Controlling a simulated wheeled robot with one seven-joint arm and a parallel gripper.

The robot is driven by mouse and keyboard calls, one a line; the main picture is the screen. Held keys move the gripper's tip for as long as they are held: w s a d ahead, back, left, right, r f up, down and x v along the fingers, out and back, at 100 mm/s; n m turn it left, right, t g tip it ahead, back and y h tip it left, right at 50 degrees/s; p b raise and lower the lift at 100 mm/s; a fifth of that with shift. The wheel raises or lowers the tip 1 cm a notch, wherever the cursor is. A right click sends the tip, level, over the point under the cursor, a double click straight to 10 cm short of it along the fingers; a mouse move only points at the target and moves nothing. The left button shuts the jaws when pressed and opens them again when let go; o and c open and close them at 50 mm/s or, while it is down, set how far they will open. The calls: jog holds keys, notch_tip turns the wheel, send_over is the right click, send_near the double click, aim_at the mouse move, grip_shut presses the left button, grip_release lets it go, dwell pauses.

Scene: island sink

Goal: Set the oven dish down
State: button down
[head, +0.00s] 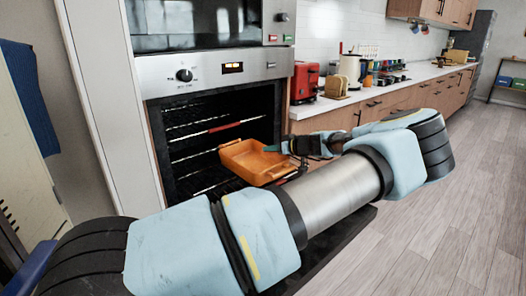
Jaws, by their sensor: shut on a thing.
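An orange oven dish (254,162) is in the middle of the head view, in front of the open oven (215,125). It is a rectangular tray and looks slightly tilted. My gripper (290,147) is at the dish's right rim, shut on the dish. The fingertips are small and partly hidden by the dish and my own arm. I cannot tell whether the dish touches the rack or the oven door below it.
The lowered oven door (335,250) is partly hidden behind my arm. Wire racks (205,128) cross the oven's inside. A counter (345,98) to the right holds a red appliance (304,82) and a kettle (352,68). Open wooden floor (440,225) lies at right.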

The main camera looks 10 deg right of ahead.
aim_at(259, 154)
jog(key=shift+w+a+r+p, duration=0.1)
jog(key=shift+w+a+p, duration=0.1)
jog(key=shift+w+a, duration=0.5)
jog(key=shift+w+a+r+p, duration=0.15)
jog(key=shift+w+a, duration=0.25)
jog(key=shift+w, duration=0.55)
jog(key=shift+f+p, duration=0.65)
jog(key=shift+f, duration=1.25)
jog(key=c, duration=1)
grip_release()
jog(key=shift+d, duration=0.1)
jog(key=shift+s, duration=0.1)
jog(key=b+v, duration=0.2)
jog(key=v, duration=1)
jog(key=shift+f+b, duration=0.15)
jog(key=shift+b, duration=0.2)
